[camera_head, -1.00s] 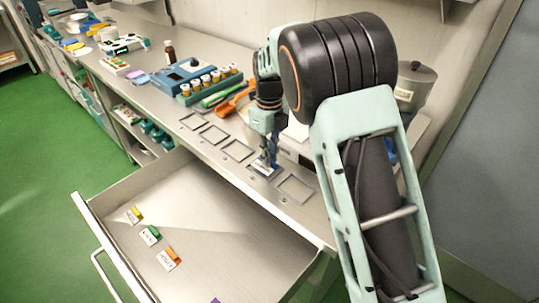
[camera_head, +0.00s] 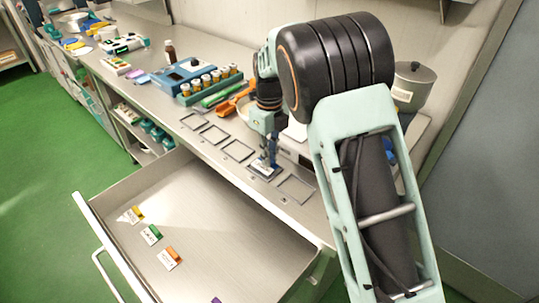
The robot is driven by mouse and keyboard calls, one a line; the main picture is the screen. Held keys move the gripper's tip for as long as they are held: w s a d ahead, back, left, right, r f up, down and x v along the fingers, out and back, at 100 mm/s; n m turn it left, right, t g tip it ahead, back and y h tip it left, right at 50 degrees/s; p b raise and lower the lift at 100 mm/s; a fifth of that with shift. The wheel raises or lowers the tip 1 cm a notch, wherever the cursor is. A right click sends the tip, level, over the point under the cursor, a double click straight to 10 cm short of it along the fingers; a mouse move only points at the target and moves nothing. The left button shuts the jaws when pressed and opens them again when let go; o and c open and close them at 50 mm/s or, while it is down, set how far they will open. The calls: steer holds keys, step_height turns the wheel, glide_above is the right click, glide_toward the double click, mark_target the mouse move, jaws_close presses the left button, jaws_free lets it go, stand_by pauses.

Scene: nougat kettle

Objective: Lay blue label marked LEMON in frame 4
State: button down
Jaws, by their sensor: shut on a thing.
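A row of several thin grey rectangular frames lies along the counter's front edge. My gripper (camera_head: 271,161) points down over the fourth frame from the left (camera_head: 253,171). It is shut on the blue label (camera_head: 263,168), a small blue piece with a white printed face, which lies low at that frame. The fingers hide part of the label. Its print is too small to read, and I cannot tell whether it touches the counter. The frames to the left, such as the third (camera_head: 226,151), and the last one on the right (camera_head: 281,189) look empty.
An open drawer (camera_head: 205,225) below holds yellow, green and orange labels (camera_head: 168,259) and a purple piece at its front edge. Behind the frames are a blue device with several capped vials (camera_head: 208,82), a green tool and an orange scoop (camera_head: 234,103). A lidded metal pot (camera_head: 413,82) stands right.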

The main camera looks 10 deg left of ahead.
steer(key=shift+f, duration=0.4)
stand_by(0.9)
steer(key=c, duration=1.3)
jaws_free()
steer(key=shift+r+p, duration=2.9)
steer(key=shift+r, duration=0.65)
